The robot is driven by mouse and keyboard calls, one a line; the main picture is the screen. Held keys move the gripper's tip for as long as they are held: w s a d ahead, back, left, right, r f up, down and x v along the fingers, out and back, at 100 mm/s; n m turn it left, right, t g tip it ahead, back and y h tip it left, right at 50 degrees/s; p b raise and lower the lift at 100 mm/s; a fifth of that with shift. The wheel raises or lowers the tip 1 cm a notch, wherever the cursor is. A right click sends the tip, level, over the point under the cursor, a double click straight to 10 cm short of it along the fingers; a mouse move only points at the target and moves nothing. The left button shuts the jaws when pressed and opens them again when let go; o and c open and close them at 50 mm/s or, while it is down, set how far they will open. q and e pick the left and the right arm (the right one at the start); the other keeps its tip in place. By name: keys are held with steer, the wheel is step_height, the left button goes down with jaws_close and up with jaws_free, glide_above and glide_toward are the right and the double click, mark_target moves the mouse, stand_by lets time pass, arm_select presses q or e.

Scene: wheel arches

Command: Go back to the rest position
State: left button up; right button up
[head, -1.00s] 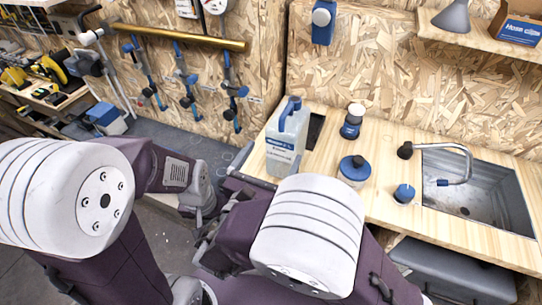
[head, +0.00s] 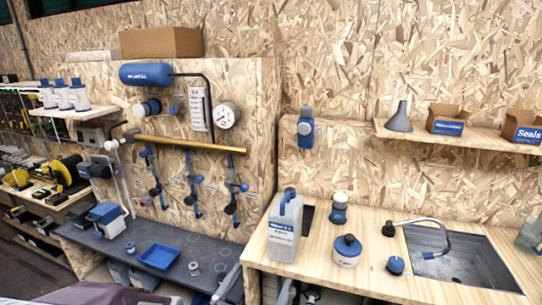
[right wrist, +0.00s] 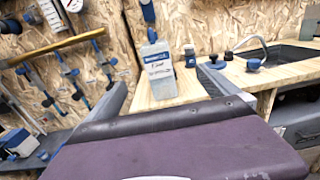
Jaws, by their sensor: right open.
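My right gripper (right wrist: 152,72) is open and empty in the right wrist view, its two grey fingers spread wide with a purple part of my own body close below them. Beyond the fingers, a blue-and-white jug (right wrist: 158,68) stands on the wooden counter, apart from them. In the head view only small grey parts near the bottom edge, left of the counter, seem to belong to this gripper. My left gripper is not in view.
The wooden counter (head: 335,262) bears the jug (head: 285,228), a blue-lidded pot (head: 347,252) and a sink (head: 455,262). A lower grey bench (head: 112,248) at left holds a blue tray (head: 160,257). A shelf (head: 460,136) holds a funnel and boxes.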

steer(key=w+d+r+m+g+h, duration=0.25)
steer(key=w+d, duration=0.25)
steer(key=d, duration=0.3)
steer(key=s+d+m+g+h+p, duration=0.2)
steer(key=d+m+g+h, duration=0.4)
steer(key=d, duration=1)
steer(key=s+d+f+m+g+y+p, duration=0.1)
steer(key=s+d+f+m+g+y, duration=0.2)
steer(key=s+d+f+m+g, duration=0.25)
steer(key=s+d+f+m+g+y+p, duration=0.1)
steer(key=s+d+f+m+g+y, duration=0.15)
steer(key=s+d+m+g, duration=0.5)
steer(key=s+a+f+m+t+y, duration=0.2)
steer(key=s+a+f+m+y, duration=0.15)
steer(key=s+a, duration=0.2)
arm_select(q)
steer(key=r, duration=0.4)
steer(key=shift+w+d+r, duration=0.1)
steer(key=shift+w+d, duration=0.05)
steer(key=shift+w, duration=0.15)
arm_select(e)
steer(key=w+a+f+m+t+y, duration=0.3)
steer(key=w+a+m+y, duration=0.3)
steer(key=a, duration=0.4)
steer(key=shift+a+f+m+t, duration=0.35)
steer(key=shift+f+m, duration=0.05)
steer(key=shift+m, duration=0.3)
